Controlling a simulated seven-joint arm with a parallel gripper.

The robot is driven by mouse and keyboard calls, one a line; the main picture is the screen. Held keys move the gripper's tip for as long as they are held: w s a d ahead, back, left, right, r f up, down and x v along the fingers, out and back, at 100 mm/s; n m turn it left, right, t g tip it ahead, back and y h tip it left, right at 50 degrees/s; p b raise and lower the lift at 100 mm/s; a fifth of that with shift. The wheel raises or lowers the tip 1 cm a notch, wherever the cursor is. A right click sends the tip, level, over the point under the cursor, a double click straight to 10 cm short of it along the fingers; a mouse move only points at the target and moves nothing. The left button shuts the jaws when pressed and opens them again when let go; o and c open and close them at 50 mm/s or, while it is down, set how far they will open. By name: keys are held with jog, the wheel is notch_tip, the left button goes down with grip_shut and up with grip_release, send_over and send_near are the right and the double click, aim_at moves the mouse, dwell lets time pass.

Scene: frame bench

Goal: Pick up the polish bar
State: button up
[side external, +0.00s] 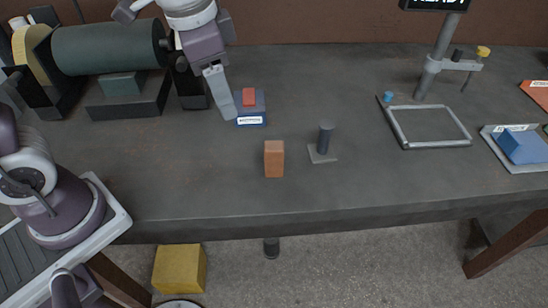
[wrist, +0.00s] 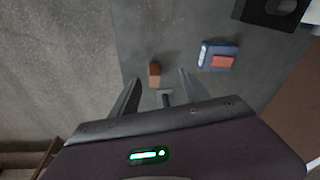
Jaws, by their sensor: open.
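An upright orange-brown block (side external: 274,158), which I take for the polish bar, stands alone near the front edge of the bench. In the wrist view, the block (wrist: 154,72) appears between and beyond the fingertips, nearer the left finger. My gripper (side external: 225,112) is open and empty, pointing down, left of and behind the block in the side view. In the wrist view, both fingers of my gripper (wrist: 160,78) are spread apart with nothing between them touching. The block looks unobstructed.
A blue labelled holder with a red block on top (side external: 250,108) stands close beside my gripper in the side view. A short dark post on a flat base (side external: 325,140) stands right of the brown block. A grey metal frame (side external: 430,145) lies farther right.

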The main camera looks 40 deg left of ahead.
aim_at(274, 156)
jog(key=w+d+f+m, duration=0.1)
jog(key=w+f, duration=0.1)
jog(key=f, duration=0.1)
jog(key=w+d+f+m+g, duration=0.1)
jog(key=w+d+f, duration=0.1)
jog(key=f, duration=0.1)
jog(key=w+d+f+m+g, duration=0.1)
jog(key=d+f, duration=0.1)
jog(key=f, duration=0.1)
jog(key=shift+w+d+f+m, duration=0.15)
jog(key=shift+w+d+m, duration=0.15)
jog(key=shift+w, duration=0.1)
jog(key=f, duration=0.8)
jog(key=shift+w, duration=0.3)
grip_shut()
